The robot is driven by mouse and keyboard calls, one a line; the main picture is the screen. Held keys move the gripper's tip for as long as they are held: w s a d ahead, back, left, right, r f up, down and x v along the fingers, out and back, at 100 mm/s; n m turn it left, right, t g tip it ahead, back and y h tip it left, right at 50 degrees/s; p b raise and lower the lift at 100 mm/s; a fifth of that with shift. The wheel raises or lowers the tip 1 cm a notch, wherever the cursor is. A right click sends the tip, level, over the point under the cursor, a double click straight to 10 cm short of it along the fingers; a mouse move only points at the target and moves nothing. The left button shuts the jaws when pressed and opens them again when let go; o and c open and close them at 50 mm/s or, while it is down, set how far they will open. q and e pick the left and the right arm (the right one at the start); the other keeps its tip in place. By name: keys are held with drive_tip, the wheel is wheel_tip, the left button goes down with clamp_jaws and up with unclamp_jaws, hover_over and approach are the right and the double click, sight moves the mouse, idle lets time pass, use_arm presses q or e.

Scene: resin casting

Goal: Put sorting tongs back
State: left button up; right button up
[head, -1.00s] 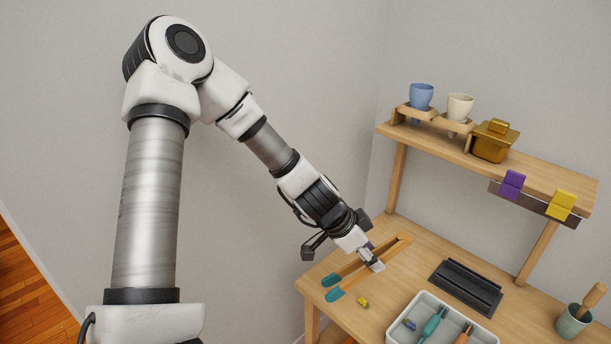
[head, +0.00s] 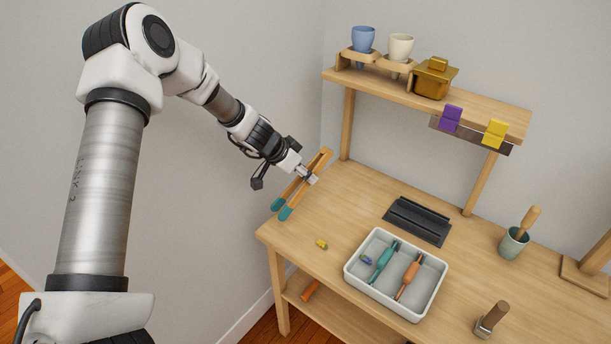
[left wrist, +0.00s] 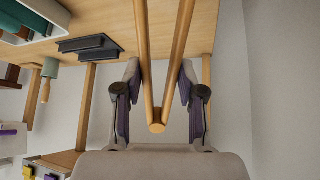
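The sorting tongs (head: 304,183), wooden with teal tips, are in my left gripper (head: 309,177) at the table's back left corner in the head view. They look raised off the tabletop, tips toward the front left. In the left wrist view, the two tong legs (left wrist: 157,122) run between the fingers of my left gripper (left wrist: 160,72), with the joined end nearest the palm. The fingers press in on the legs from both sides. The teal tips are out of that view. My right gripper is not in view.
A black slotted stand (head: 418,221) stands on the table (head: 350,200). A white tray (head: 352,268) holds teal and orange tools. A small yellow piece (head: 321,244) lies near the left edge. A green cup (head: 513,243) stands right. The raised shelf (head: 400,88) holds cups and a gold box.

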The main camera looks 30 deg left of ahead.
use_arm(q)
drive_tip(key=f, duration=0.2)
drive_tip(key=w+f+b, duration=0.1)
drive_tip(key=shift+w+a+f, duration=0.1)
drive_tip(key=shift+a+f, duration=0.1)
drive_tip(key=shift+f, duration=0.15)
drive_tip(key=shift+f+b, duration=0.6)
drive_tip(key=shift+b, duration=0.35)
drive_tip(key=shift+r, duration=0.1)
drive_tip(key=o, duration=0.5)
drive_tip(key=shift+o, duration=0.2)
